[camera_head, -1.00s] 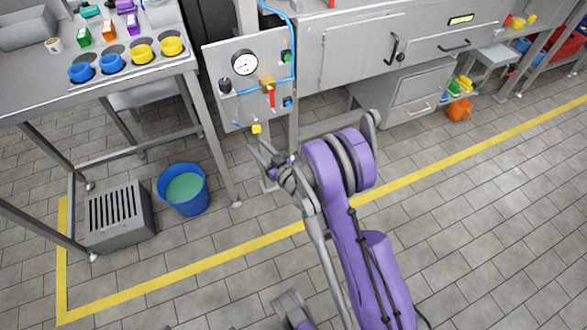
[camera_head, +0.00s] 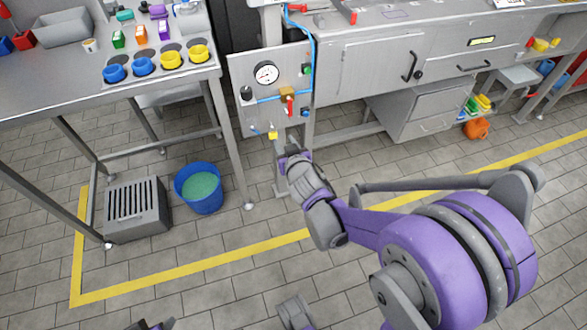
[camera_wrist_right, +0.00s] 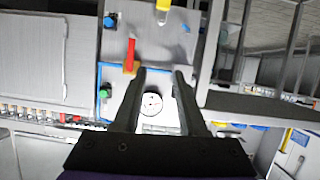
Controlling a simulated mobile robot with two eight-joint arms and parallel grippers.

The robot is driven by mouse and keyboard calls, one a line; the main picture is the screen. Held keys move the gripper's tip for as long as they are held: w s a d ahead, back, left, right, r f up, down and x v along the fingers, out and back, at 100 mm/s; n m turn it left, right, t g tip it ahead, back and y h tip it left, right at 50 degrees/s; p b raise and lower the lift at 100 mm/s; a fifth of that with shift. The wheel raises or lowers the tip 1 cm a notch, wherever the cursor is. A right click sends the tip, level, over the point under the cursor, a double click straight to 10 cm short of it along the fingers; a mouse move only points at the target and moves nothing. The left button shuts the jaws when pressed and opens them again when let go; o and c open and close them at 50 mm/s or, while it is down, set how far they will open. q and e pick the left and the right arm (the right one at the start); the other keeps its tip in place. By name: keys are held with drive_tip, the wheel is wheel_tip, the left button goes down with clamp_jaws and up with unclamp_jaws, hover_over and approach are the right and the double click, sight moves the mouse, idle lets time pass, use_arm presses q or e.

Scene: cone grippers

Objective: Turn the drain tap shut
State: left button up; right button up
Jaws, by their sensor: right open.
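The upright metal panel (camera_head: 240,70) carries a yellow-handled tap (camera_head: 273,134) at its bottom edge and a red lever (camera_head: 290,106) on a brass valve (camera_head: 287,91). I cannot tell for certain which is the drain tap. My right gripper (camera_head: 283,147) is just in front of and below the panel, its fingers hard to make out in the head view. In the right wrist view my right gripper (camera_wrist_right: 159,73) is open and empty, pointing at the panel. There the red lever (camera_wrist_right: 130,55) is beside the left finger and the yellow tap (camera_wrist_right: 162,12) beyond the fingertips. Dark tips at the head view's bottom edge may be my left gripper.
The panel also bears a gauge (camera_head: 266,74), a black knob (camera_head: 246,92) and blue piping (camera_head: 314,60). A blue bucket (camera_head: 199,188) of green liquid and a slotted grey box (camera_head: 137,210) stand on the floor left. A table (camera_head: 60,90) stands left, a cabinet (camera_head: 370,55) right.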

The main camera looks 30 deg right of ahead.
drive_tip(key=s+a+r+g+p, duration=0.1)
drive_tip(key=s+a+g, duration=0.3)
drive_tip(key=s, duration=0.6)
drive_tip(key=shift+s+r+y+p, duration=0.25)
drive_tip(key=shift+r+y+p, duration=0.1)
drive_tip(key=shift+r+y, duration=0.1)
